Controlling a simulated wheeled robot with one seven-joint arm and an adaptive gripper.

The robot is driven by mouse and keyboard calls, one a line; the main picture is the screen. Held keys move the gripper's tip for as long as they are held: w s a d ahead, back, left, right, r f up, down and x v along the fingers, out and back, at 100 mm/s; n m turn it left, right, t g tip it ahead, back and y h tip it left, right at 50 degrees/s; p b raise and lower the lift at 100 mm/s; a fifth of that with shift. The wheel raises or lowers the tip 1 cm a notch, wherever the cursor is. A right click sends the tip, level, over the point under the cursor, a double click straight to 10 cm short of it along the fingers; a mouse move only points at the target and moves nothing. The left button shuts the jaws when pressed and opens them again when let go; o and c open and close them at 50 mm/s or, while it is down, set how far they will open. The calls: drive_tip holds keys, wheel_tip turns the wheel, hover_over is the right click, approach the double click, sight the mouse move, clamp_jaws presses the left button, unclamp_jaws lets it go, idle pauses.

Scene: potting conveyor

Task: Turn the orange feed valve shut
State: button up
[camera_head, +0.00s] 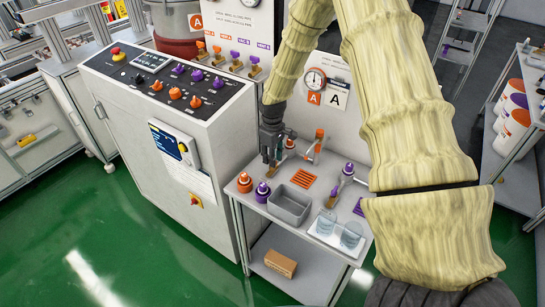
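My gripper (273,160) points down at the back left of the small grey bench, close beside a small brass fitting with an orange top (290,143). From this angle I cannot tell whether it touches the fitting, or whether its fingers are apart. Just right of it, a bent metal pipe carries an orange handle (319,134). A gauge (314,79) with orange and white "A" tags is on the panel behind. I cannot tell for certain which orange part is the feed valve. A similar brass fitting with a purple top (348,169) stands further right.
The bench holds an orange bottle (244,183), a purple bottle (262,192), a grey bin (290,204), an orange grate (303,179) and clear beakers on a white tray (322,239). A control cabinet (150,160) stands left. Orange and purple valves (217,50) line the back panel.

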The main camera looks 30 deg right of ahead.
drive_tip(key=shift+a+r, duration=0.1)
wheel_tip(320, 180, up, 12)
idle(0.8)
idle(0.4)
